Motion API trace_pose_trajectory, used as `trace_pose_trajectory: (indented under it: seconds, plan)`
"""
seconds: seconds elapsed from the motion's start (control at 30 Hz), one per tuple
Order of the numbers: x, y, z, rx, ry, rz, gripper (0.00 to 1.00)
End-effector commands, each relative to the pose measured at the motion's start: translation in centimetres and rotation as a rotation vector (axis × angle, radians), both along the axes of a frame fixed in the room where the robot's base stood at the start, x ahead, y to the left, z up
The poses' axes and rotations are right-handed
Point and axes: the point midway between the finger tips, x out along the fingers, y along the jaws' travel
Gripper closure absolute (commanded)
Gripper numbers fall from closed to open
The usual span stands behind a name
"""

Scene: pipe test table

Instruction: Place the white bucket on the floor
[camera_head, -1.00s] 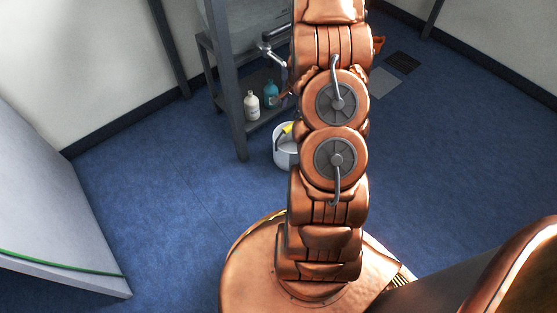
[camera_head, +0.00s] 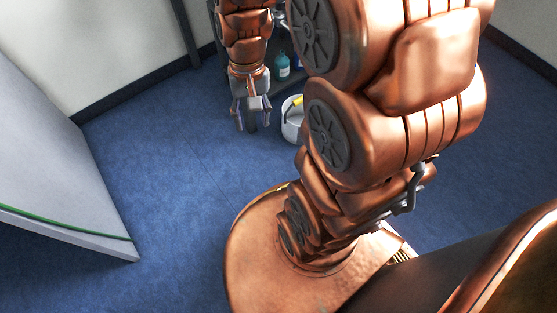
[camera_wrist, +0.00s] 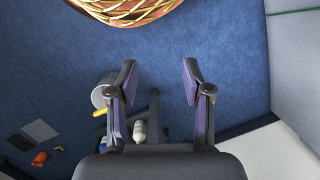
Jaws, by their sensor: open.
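The white bucket (camera_head: 292,122) stands on the blue floor beside the shelf unit, partly hidden by my arm in the head view. A yellow-ended item (camera_head: 297,101) sticks up at its rim. My gripper (camera_head: 252,125) points down, open and empty, to the left of the bucket in the head view; I see no contact. In the wrist view my open fingers (camera_wrist: 159,68) have bare floor between them. The bucket (camera_wrist: 101,92) shows left of them there, partly hidden behind the left finger.
A blue-green bottle (camera_head: 282,66) stands on the low shelf behind. A grey panel with a green line (camera_head: 70,238) is at the left. Open blue floor (camera_head: 165,170) lies between the panel and my base. An orange object (camera_wrist: 39,159) shows at the lower left of the wrist view.

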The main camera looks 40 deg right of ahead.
Motion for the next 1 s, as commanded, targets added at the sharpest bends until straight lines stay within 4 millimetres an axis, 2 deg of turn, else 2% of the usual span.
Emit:
trace_pose_trajectory:
  seconds: [0.03, 0.2, 0.3, 0.43, 0.6, 1.0]
  plan:
    - [-1.5, 1.0, 0.8, -0.001, 0.003, 0.055, 0.50]
    - [-7.0, 3.0, 2.4, -0.003, 0.052, 0.229, 0.50]
    - [-9.9, 3.6, 3.2, -0.006, 0.078, 0.318, 0.50]
    - [-12.7, 3.9, 3.6, -0.011, 0.102, 0.400, 0.50]
    - [-14.3, 3.9, 3.9, -0.014, 0.122, 0.448, 0.50]
    - [-14.3, 3.9, 4.3, -0.014, 0.121, 0.451, 0.50]
